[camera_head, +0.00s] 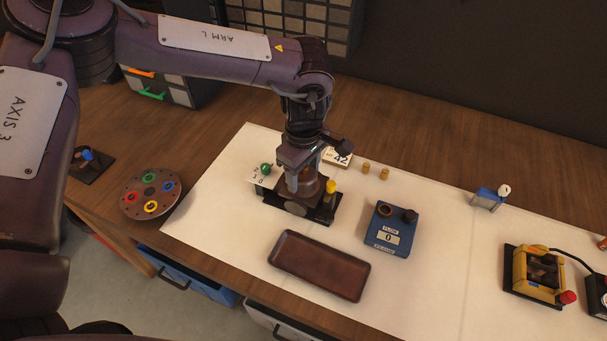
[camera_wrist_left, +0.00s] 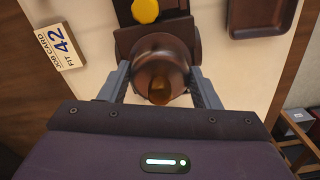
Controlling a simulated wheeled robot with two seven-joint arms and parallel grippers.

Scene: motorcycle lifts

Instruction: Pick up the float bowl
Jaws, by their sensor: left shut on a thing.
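The float bowl is a round, brown metallic piece (camera_head: 306,184) at the black stand (camera_head: 326,219) on the white mat. My left gripper (camera_head: 301,178) comes down from above and is shut on the bowl. In the left wrist view its two fingers (camera_wrist_left: 161,86) press the bowl from both sides. I cannot tell whether the bowl touches the stand or is lifted off it. My right gripper is not in view.
A yellow knob (camera_head: 331,187) stands right beside the bowl. A brown tray (camera_head: 320,265) lies in front, empty. A blue flow meter (camera_head: 391,229) is to the right, and a job card (camera_head: 338,157) lies behind. A disc with coloured rings (camera_head: 150,192) is left.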

